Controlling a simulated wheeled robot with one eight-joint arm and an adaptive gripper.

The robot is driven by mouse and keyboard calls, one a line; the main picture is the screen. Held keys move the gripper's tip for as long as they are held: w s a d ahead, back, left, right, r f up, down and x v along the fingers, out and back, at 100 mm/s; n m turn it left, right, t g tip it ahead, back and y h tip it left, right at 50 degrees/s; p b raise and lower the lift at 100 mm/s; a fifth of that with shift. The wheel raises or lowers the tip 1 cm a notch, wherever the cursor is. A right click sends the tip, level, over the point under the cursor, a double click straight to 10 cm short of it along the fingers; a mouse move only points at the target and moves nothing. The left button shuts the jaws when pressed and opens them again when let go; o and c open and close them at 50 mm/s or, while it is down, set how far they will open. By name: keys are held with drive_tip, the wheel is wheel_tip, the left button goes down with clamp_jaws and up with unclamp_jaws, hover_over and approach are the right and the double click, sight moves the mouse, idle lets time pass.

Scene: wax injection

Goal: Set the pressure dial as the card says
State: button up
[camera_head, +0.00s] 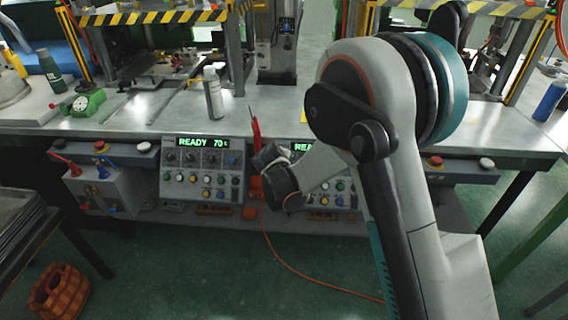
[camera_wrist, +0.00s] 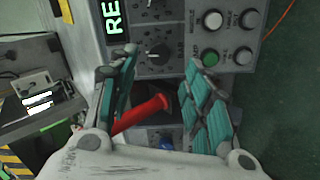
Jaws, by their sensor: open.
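My gripper (camera_wrist: 162,62) is open in front of the right control panel (camera_wrist: 172,30). In the wrist view, a black dial (camera_wrist: 155,57) with a white pointer line, its label partly reading "BAR", lies between the fingertips. I cannot tell whether the fingers touch it. A red handle (camera_wrist: 145,113) crosses between the fingers, nearer the palm; it also shows in the head view (camera_head: 256,132). In the head view my arm hides most of the right panel, and its display shows only "REA" (camera_head: 304,147). I cannot make out a card with a pressure setting.
Another black dial (camera_wrist: 157,8) and a green button (camera_wrist: 211,57) sit near the fingers. The left control panel (camera_head: 203,186) reads "READY 70". A white bottle (camera_head: 213,93) stands on the metal bench (camera_head: 150,117). An orange cable (camera_head: 290,265) runs along the floor.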

drive_tip(key=shift+v, duration=2.75)
